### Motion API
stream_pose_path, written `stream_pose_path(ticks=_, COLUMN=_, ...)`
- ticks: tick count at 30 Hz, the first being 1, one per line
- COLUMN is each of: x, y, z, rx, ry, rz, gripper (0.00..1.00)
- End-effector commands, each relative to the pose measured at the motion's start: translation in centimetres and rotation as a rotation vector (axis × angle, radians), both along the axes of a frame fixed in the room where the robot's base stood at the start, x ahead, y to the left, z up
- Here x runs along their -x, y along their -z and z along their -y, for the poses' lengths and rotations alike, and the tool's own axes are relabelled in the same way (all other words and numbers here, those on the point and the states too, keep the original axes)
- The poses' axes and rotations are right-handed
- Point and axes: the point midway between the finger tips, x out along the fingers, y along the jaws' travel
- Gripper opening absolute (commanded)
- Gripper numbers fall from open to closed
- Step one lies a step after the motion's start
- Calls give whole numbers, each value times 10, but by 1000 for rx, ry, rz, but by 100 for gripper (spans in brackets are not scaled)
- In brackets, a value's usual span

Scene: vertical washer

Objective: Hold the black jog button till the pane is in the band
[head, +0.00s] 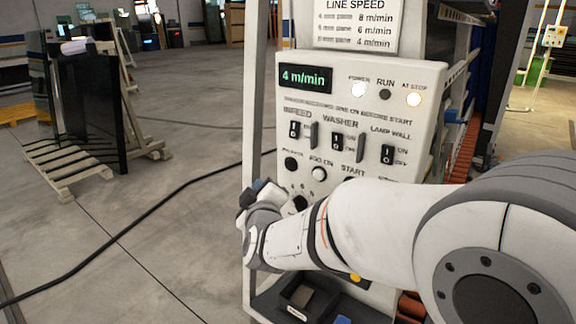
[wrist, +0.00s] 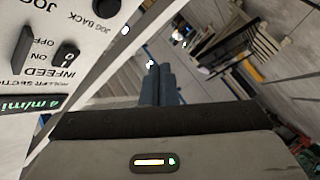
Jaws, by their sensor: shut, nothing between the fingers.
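The black jog button (head: 291,163) is on the left side of the grey control panel (head: 436,100), left of the white jog button (head: 319,173). In the wrist view the black button (wrist: 105,9) is at the top left, beside its JOG BACK label. My gripper (wrist: 158,66) is shut and empty, its dark fingers together. In the head view my gripper (head: 258,187) is below and left of the button, at the panel's left edge. In the wrist view the fingertips are apart from the button and point past the panel's edge. I cannot make out the pane in the washer or the band.
The display (head: 305,78) reads 4 m/min. The POWER lamp (head: 359,89) and AT STOP lamp (head: 414,99) are lit; the RUN lamp (head: 385,94) is dark. My arm covers the panel's lower right. A rack with dark panes (head: 92,110) stands at left, with open floor between.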

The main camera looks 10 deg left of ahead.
Motion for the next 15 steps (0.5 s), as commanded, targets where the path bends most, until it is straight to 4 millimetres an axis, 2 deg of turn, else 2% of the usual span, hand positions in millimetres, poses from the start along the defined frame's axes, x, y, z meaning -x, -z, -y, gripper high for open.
stream_pose_path(ticks=8, x=-10, y=1, z=5, rx=-2, ry=3, rz=-1, gripper=0)
stream_pose_path(ticks=15, x=-41, y=2, z=19, rx=1, ry=4, rz=-1, gripper=0)
